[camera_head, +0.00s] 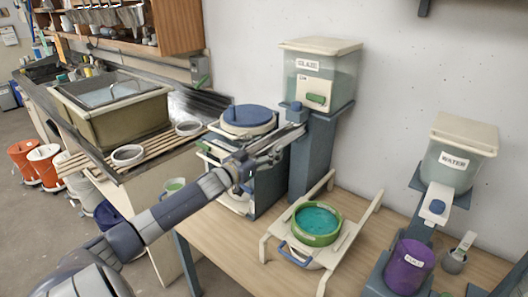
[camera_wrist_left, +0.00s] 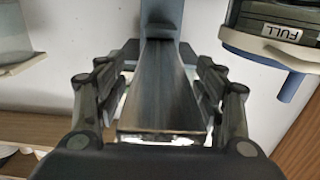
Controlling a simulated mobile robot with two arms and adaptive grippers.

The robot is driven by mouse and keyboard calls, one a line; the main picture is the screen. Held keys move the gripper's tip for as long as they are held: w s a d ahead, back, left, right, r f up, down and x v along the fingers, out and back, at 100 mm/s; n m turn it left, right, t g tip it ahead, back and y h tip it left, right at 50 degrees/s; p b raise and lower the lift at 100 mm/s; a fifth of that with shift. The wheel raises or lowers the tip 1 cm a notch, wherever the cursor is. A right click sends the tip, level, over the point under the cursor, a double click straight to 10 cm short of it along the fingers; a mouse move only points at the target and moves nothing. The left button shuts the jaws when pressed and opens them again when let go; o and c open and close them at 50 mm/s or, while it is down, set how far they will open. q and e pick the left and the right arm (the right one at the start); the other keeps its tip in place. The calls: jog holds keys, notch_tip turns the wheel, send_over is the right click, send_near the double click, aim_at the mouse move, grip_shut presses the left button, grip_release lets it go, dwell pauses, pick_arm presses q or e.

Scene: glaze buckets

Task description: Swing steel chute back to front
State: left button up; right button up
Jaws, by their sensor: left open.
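The steel chute (camera_head: 287,137) sticks out to the left from under the blue pivot (camera_head: 296,108) below the glaze hopper (camera_head: 319,78). My left gripper (camera_head: 262,160) is at its outer end. In the left wrist view the chute (camera_wrist_left: 160,88) is a grey trough running away from me to a blue post. My left gripper (camera_wrist_left: 160,105) is open, with one finger on each side of the chute. I cannot tell whether either finger touches it. The chute's outer end is partly hidden by the gripper in the head view. My right gripper is not in view.
A green-rimmed bucket of turquoise glaze (camera_head: 317,221) sits on a cream cradle in front of the hopper. A blue-lidded container (camera_head: 248,118) stands just left of the chute. A purple bucket (camera_head: 409,266) and a water hopper (camera_head: 457,156) are at right. Bare table (camera_head: 225,235) lies front left.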

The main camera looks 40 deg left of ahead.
pick_arm(q)
jog(key=shift+s+f, duration=0.1)
jog(key=shift+s, duration=0.55)
jog(key=s, duration=1)
jog(key=shift+s+d, duration=0.35)
